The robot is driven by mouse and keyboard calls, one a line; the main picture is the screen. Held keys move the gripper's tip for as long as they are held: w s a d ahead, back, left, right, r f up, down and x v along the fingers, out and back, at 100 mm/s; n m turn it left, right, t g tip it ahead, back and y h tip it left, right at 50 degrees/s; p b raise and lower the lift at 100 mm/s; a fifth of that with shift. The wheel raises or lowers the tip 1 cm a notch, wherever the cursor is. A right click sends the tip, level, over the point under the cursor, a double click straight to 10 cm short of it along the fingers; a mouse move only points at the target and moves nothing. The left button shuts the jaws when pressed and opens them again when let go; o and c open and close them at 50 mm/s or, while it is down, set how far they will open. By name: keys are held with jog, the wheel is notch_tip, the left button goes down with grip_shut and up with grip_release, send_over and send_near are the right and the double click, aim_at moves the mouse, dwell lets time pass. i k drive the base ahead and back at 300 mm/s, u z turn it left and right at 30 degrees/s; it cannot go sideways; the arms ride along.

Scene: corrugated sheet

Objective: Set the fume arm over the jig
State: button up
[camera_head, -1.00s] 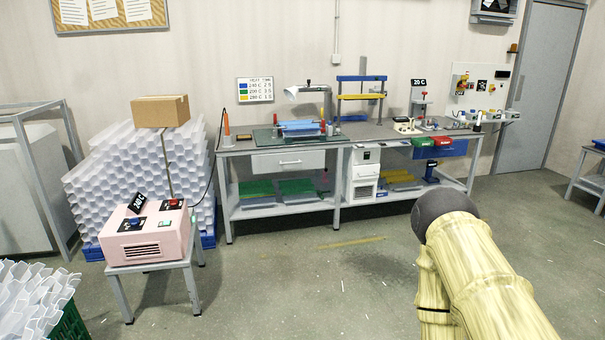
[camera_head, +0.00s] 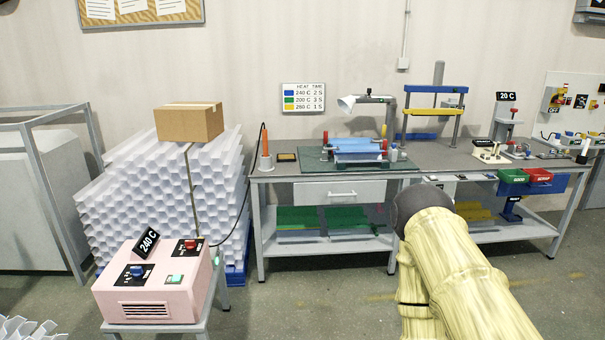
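The fume arm (camera_head: 346,103) has a pale cone-shaped hood on a grey jointed arm and stands at the back of the workbench. Its hood hangs to the upper left of the jig (camera_head: 358,157). The jig sits on a dark green mat (camera_head: 312,160), with red parts at its ends and blue sheet material across it. My arm, pale with a dark rounded end, reaches in from the lower right, nearer than the bench. My gripper does not show.
The workbench (camera_head: 275,171) carries a blue and yellow frame (camera_head: 433,113) and green and red bins (camera_head: 538,174) at the right. A pink heater box (camera_head: 152,295) stands on a stool at the front left. White stacked sheets (camera_head: 165,190) bear a cardboard box (camera_head: 189,122). Floor before the bench is open.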

aim_at(347, 104)
jog(key=u, duration=0.05)
jog(key=i, duration=3.55)
jog(key=z, duration=0.15)
